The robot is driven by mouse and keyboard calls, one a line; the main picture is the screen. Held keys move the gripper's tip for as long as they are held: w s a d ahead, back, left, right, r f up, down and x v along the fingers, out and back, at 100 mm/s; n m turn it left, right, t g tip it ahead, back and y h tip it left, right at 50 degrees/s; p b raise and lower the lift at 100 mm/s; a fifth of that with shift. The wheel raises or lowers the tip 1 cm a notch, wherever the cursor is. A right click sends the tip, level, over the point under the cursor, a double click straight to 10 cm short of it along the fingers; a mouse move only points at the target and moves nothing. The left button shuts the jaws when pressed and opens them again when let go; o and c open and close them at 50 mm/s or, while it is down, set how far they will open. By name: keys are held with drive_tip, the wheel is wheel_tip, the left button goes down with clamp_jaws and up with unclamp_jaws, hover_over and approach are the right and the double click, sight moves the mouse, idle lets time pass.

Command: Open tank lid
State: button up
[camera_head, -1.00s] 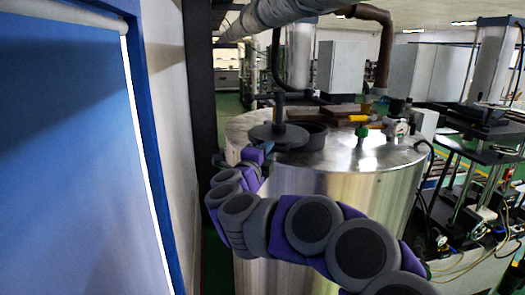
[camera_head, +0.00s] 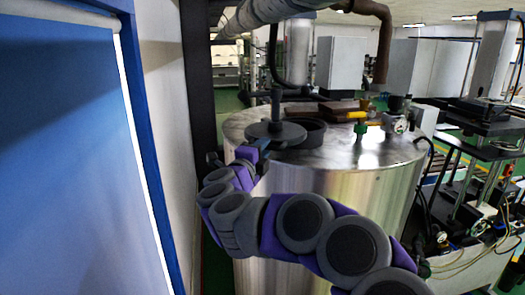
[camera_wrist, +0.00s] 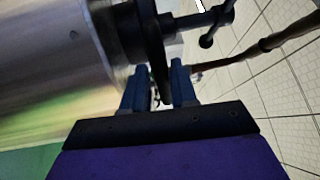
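The tank (camera_head: 370,195) is a large shiny steel cylinder in front of me in the head view. The tank lid (camera_head: 290,134) is a dark round disc with an upright stem, on the tank's top. It overlaps the left part of a dark round neck (camera_head: 316,133). My gripper (camera_head: 258,146) reaches the lid's near left edge. In the wrist view the two blue fingers of my gripper (camera_wrist: 158,82) straddle the rim of the lid (camera_wrist: 157,48). The fingers are close to the rim on both sides; I cannot tell whether they press on it.
A blue door (camera_head: 65,150) and pale wall stand close on the left. A brown pipe (camera_head: 385,50), a yellow-handled valve (camera_head: 357,116) and a gauge (camera_head: 399,124) are at the tank's back right. Black equipment racks with cables (camera_head: 470,185) stand on the right.

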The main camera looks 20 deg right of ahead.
drive_tip(key=b+v, duration=0.3)
drive_tip(key=v, duration=1.4)
drive_tip(key=shift+a+b, duration=0.2)
drive_tip(key=shift+b, duration=0.15)
drive_tip(key=shift+f, duration=0.1)
